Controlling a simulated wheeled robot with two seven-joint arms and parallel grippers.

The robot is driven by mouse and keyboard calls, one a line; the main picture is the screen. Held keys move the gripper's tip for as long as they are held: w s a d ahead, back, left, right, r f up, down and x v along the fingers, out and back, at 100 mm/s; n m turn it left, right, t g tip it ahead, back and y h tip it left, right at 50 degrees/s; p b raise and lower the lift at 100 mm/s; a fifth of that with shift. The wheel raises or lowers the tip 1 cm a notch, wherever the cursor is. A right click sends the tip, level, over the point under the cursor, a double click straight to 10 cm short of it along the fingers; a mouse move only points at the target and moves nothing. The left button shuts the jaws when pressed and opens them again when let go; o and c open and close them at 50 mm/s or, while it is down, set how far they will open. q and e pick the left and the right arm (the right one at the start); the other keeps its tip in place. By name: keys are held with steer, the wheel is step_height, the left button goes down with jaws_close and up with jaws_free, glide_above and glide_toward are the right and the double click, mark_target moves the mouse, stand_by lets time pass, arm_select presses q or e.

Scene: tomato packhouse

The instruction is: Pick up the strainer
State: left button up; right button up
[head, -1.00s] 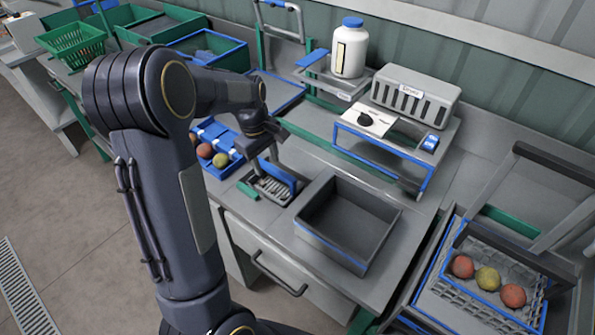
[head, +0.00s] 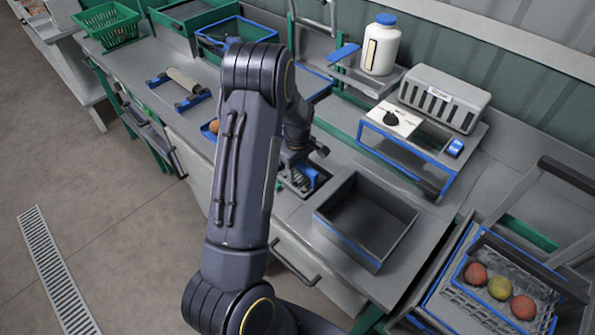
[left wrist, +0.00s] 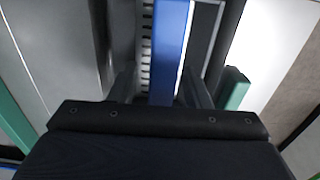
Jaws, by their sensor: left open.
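A grey slotted piece (head: 297,186) with an upright blue plate (head: 311,176) sits on the bench, left of the grey bin. I cannot tell for certain whether it is the strainer. My left gripper (head: 288,172) is low over it, partly hidden by my own arm. In the left wrist view the open fingers (left wrist: 160,88) stand on either side of the blue plate (left wrist: 170,45), and grey slots show beside it. I cannot tell whether the fingers touch it. My right gripper is not in view.
An empty grey bin (head: 350,248) stands close on the right. A raised blue-framed stand (head: 400,160) and a white jar (head: 380,50) are behind. A green basket (head: 108,40) is far left. A crate with round fruit (head: 450,305) is at lower right.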

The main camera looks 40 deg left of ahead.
arm_select(q)
steer(key=shift+c, duration=0.2)
jaws_close()
steer(key=shift+r, duration=0.1)
step_height(320, 180, up, 10)
steer(key=shift+b, duration=0.8)
steer(key=c, duration=0.6)
jaws_free()
jaws_close()
